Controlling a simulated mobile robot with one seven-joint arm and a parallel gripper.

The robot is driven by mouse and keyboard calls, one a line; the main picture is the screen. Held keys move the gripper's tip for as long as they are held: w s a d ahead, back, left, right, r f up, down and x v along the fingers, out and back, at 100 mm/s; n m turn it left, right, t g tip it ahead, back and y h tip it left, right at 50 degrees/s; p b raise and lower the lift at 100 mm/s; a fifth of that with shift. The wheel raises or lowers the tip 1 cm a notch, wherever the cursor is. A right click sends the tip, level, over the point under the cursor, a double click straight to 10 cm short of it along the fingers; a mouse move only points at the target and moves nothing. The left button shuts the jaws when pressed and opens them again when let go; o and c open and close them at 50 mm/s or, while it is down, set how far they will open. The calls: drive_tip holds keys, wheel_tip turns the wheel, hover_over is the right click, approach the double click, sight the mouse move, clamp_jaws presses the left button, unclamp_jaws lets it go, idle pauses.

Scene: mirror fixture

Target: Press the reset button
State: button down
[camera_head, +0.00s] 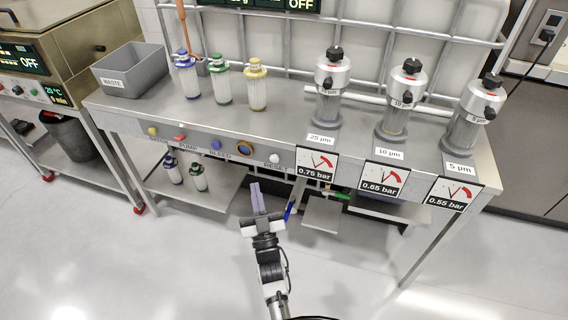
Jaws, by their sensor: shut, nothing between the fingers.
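The reset button (274,158) is a white round knob on the front panel of the steel bench, just above the "RESET" label. My gripper (256,186) is in front of the bench, below and a little left of the button in the picture. Its two purple-grey fingers are together, pointing up toward the panel, with nothing held. The fingertips appear apart from the button; the exact depth gap cannot be told.
A blue button (216,144), a red button (180,138) and a yellow button (153,131) share the panel with a dark round gauge (244,148). Gauge signs, including the 0.75 bar sign (316,164), hang to the right. Bottles and filter housings stand on the bench (290,125).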

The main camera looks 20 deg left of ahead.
sight(274, 159)
drive_tip(key=shift+d+f, duration=0.5)
drive_tip(key=shift+f, duration=0.1)
drive_tip(key=w+b, duration=0.1)
drive_tip(key=w, duration=0.7)
drive_tip(key=shift+w+d+b, duration=0.15)
drive_tip(key=shift+w+b, duration=0.25)
drive_tip(key=shift+w, duration=0.15)
idle(1.6)
drive_tip(key=shift+w, duration=0.3)
